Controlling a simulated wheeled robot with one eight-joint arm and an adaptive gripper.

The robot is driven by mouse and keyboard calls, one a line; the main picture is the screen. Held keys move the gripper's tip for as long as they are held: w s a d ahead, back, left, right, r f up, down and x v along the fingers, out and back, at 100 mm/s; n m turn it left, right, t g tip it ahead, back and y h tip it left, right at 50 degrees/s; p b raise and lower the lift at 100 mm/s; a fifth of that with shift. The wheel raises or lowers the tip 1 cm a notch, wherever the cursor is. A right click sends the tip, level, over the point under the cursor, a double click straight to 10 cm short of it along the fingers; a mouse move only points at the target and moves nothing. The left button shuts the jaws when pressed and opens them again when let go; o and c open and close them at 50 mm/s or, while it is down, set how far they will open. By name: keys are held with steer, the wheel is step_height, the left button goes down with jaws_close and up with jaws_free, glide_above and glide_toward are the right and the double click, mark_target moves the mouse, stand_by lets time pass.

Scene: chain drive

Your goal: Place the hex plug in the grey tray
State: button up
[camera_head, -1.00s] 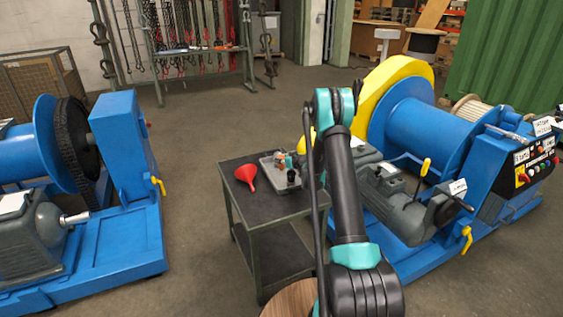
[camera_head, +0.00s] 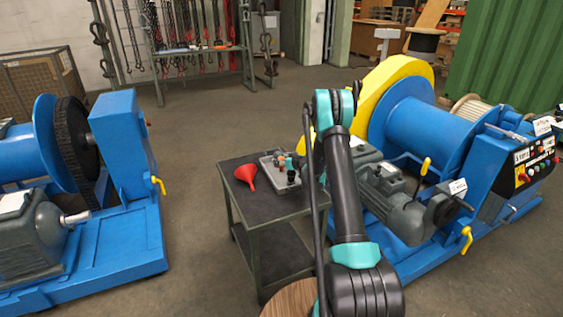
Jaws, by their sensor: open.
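The grey tray (camera_head: 267,161) lies on the top of a dark workshop cart, left of my arm. My arm rises in front of the cart's right side and bends at a teal joint.
A red funnel (camera_head: 247,175) lies on the cart (camera_head: 262,203) left of the tray. A blue winch with a yellow guard (camera_head: 398,72) stands close on the right, another blue machine (camera_head: 125,140) on the left. Open floor lies between the cart and the left machine.

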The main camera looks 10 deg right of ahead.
steer(key=v, duration=1.1)
steer(key=shift+s+d, duration=0.1)
steer(key=shift+s, duration=0.3)
steer(key=s+a+r+g+h, duration=0.1)
steer(key=s+r, duration=0.2)
steer(key=s, duration=0.4)
steer(key=s+a+r+m+g, duration=0.1)
steer(key=s+a+r+g, duration=0.1)
steer(key=s+r, duration=0.35)
steer(key=s+a+r+g+h, duration=0.1)
steer(key=s+r, duration=0.1)
steer(key=s, duration=0.6)
steer(key=s+d+f+m+g+h, duration=0.1)
steer(key=s+d+m+g+h, duration=0.1)
steer(key=s, duration=1.2)
steer(key=s+d+f+m+g+h, duration=0.1)
steer(key=s+d+m, duration=0.1)
steer(key=s, duration=1.2)
steer(key=shift+f+g+h, duration=0.4)
steer(key=shift+w, duration=0.1)
